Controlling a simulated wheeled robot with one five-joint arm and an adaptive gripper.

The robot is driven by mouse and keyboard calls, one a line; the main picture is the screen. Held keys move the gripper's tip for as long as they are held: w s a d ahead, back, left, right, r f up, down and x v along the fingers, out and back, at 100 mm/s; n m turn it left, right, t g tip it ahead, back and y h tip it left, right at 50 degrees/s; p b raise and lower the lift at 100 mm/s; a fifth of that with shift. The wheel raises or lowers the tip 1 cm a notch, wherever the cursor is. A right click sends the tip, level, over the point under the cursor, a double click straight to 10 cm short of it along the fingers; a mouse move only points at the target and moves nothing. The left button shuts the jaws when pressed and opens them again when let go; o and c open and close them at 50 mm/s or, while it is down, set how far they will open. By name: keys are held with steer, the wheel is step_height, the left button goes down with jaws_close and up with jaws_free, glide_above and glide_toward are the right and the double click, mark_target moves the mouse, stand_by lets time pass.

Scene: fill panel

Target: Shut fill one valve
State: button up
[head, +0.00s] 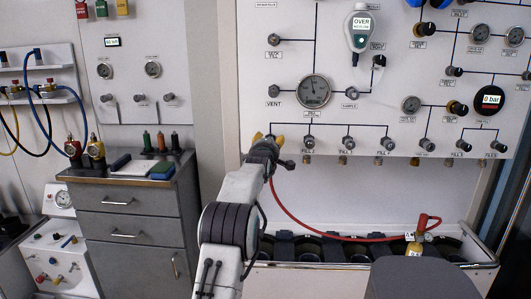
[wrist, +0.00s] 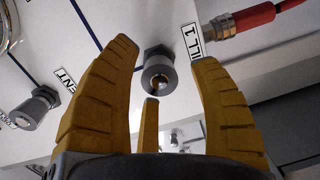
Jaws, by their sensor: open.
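The fill one valve (wrist: 158,75) is a small grey knob with a brass-coloured centre on the white panel. In the wrist view it sits between the yellow fingers of my gripper (wrist: 165,62), beside a partly hidden label ending in "ILL 1". The fingers are open and spread to either side of the knob, with visible gaps. A third, shorter finger points at it from below. In the head view my gripper (head: 266,141) is at the lower left of the panel (head: 340,180), and hides this valve.
The vent knob (wrist: 35,108) is left of my fingers. More fill knobs (head: 347,143) line the panel to the right.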

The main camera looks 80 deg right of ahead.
steer(key=a, duration=1.1)
steer(key=shift+r, duration=0.3)
steer(key=shift+s+d+f+m+h, duration=0.1)
steer(key=shift+d+m, duration=0.9)
steer(key=shift+d, duration=0.85)
steer(key=shift+w+d+f+m+h, duration=0.1)
steer(key=shift+d+m, duration=0.9)
steer(key=shift+d, duration=0.85)
steer(key=shift+s+d+f+m+h, duration=0.1)
steer(key=shift+d+m, duration=0.9)
steer(key=shift+d, duration=0.85)
